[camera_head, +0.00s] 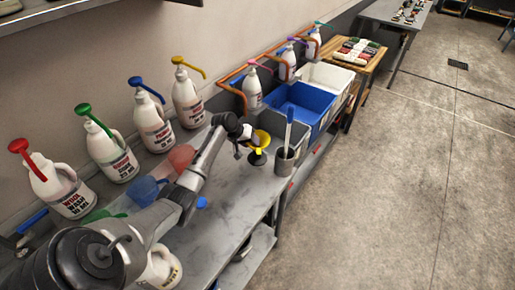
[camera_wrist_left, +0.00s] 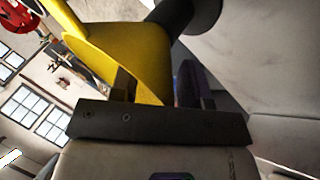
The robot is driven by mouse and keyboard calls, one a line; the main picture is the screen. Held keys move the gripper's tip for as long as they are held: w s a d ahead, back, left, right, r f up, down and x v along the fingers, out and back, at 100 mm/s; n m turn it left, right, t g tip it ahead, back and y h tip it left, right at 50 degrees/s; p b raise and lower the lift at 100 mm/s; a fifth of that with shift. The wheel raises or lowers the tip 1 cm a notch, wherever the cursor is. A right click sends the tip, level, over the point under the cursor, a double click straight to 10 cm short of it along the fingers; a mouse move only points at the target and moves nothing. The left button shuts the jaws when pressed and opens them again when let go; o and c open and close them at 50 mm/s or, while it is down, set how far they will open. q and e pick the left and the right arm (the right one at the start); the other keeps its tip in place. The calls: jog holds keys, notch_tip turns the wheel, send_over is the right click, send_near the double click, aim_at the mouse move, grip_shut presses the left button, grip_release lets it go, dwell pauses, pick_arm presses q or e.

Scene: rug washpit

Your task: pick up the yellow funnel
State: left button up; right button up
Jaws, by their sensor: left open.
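The yellow funnel (camera_head: 263,137) stands on the grey bench beside a grey metal cup, with a dark round piece under it. My left gripper (camera_head: 248,144) is right at the funnel, reaching in from the left along the bench. In the left wrist view the funnel (camera_wrist_left: 120,45) fills the upper middle, close in front of the jaws. My left gripper (camera_wrist_left: 155,88) is open there; the funnel's lower part reaches into the gap between its fingers. I cannot tell whether a finger touches it. My right gripper is not in view.
The metal cup (camera_head: 285,160) with a blue-handled tool stands close right of the funnel. A blue bin (camera_head: 300,106) and a white bin (camera_head: 328,76) lie beyond. Several pump jugs (camera_head: 155,124) line the wall. Coloured scoops lie near my arm.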

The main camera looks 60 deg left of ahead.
pick_arm(q)
grip_shut()
dwell(0.4)
